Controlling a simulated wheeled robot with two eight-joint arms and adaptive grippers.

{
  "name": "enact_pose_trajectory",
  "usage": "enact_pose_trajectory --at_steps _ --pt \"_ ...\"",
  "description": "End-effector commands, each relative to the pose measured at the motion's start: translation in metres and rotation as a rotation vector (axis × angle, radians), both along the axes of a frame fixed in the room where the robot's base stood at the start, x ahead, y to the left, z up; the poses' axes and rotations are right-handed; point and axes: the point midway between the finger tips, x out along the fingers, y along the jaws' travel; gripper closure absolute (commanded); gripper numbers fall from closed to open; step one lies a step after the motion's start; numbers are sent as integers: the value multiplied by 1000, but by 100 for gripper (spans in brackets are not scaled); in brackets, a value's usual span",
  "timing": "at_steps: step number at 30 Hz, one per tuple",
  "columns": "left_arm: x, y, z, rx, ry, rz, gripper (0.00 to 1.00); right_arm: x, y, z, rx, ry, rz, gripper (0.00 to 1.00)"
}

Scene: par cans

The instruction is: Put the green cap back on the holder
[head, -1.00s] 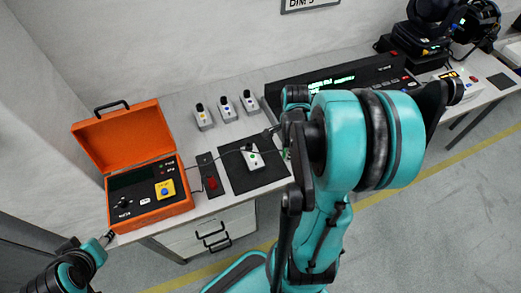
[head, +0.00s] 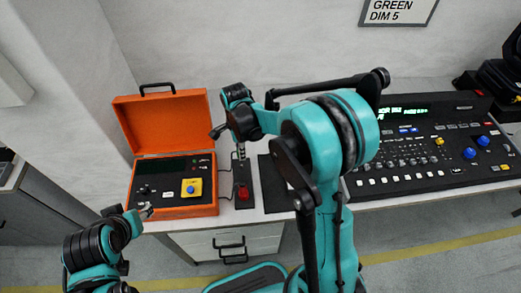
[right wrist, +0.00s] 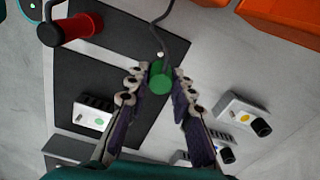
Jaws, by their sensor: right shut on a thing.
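The green cap (right wrist: 160,78) is a small green cylinder between the fingertips of my right gripper (right wrist: 159,84) in the right wrist view. The gripper is shut on it. In the head view my right gripper (head: 241,152) points down above the dark strip beside the orange case; the cap cannot be made out there. A pale holder block with a green dot (right wrist: 92,117) sits on dark matting in the right wrist view, apart from the cap. In the head view my arm hides it. My left gripper (head: 145,212) is low by the case's front; its jaws are too small to judge.
The open orange case (head: 175,211) stands at left. A red knob (head: 243,192) sits on the dark strip, next to a black mat (head: 272,186). A dark cable (right wrist: 170,22) runs near the fingertips. Another holder block (right wrist: 238,110) shows at right. A lighting console (head: 420,150) fills the right.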

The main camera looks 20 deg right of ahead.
Motion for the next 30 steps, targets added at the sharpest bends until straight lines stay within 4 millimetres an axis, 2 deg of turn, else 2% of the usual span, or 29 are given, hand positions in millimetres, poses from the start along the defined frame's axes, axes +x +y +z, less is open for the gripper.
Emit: enact_pose_trajectory --at_steps 8,24,30 --pt "0 0 -7 0 0 0 56 1 2 -9 0 0 2 100" --pt "0 0 -39 0 0 0 56 1 2 -53 0 0 2 100" --pt "0 0 -46 0 0 0 56 1 2 -62 0 0 2 100"
